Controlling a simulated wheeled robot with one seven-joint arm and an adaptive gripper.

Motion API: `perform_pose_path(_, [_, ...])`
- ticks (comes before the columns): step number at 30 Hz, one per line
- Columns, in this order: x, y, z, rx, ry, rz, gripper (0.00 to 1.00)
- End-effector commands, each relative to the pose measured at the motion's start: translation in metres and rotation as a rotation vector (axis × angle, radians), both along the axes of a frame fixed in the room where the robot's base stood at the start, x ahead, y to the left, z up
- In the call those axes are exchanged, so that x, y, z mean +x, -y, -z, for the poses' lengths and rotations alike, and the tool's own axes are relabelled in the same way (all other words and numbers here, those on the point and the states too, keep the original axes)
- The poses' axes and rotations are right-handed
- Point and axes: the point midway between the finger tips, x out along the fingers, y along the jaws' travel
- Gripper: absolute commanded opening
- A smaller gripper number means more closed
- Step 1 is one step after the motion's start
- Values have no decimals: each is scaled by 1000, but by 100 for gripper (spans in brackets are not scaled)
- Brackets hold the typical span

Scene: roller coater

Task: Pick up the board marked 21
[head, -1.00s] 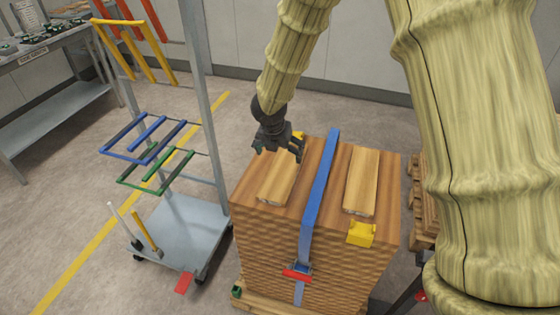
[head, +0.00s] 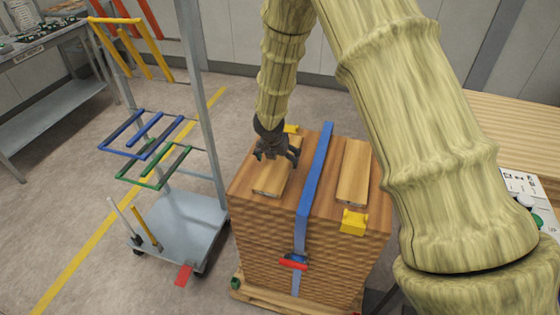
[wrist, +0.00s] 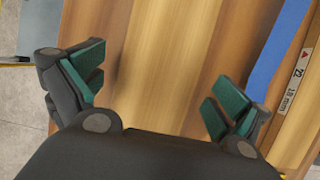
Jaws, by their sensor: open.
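A large strapped wooden stack (head: 265,232) stands in the middle, with two loose light boards on top. The left board (head: 268,190) lies left of the blue strap, and the right board (head: 354,168) lies right of it. In the wrist view the board right of the strap carries a label (wrist: 298,78) that seems to read 22, 18 mm. No 21 is readable; the left board's marking cannot be made out. My gripper (head: 278,154) is open and empty over the far part of the left board. In the wrist view its green-padded fingers (wrist: 158,88) are spread above wood.
A blue strap (head: 316,170) crosses the stack's top. Yellow corner pieces (head: 353,222) sit at its edges. A grey trolley (head: 185,228) with coloured racks stands close on the left. A wooden surface (head: 520,125) is at the right.

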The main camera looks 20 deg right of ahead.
Motion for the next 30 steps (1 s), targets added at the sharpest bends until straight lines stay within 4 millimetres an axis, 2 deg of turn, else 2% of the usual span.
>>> perform_pose_path(6, [4,3,13,1,-1,1,100])
perform_pose_path(14, [4,3,14,1,-1,0,100])
perform_pose_path(22, [4,4,14,1,-1,1,51])
perform_pose_path(30, [5,3,12,1,1,1,50])
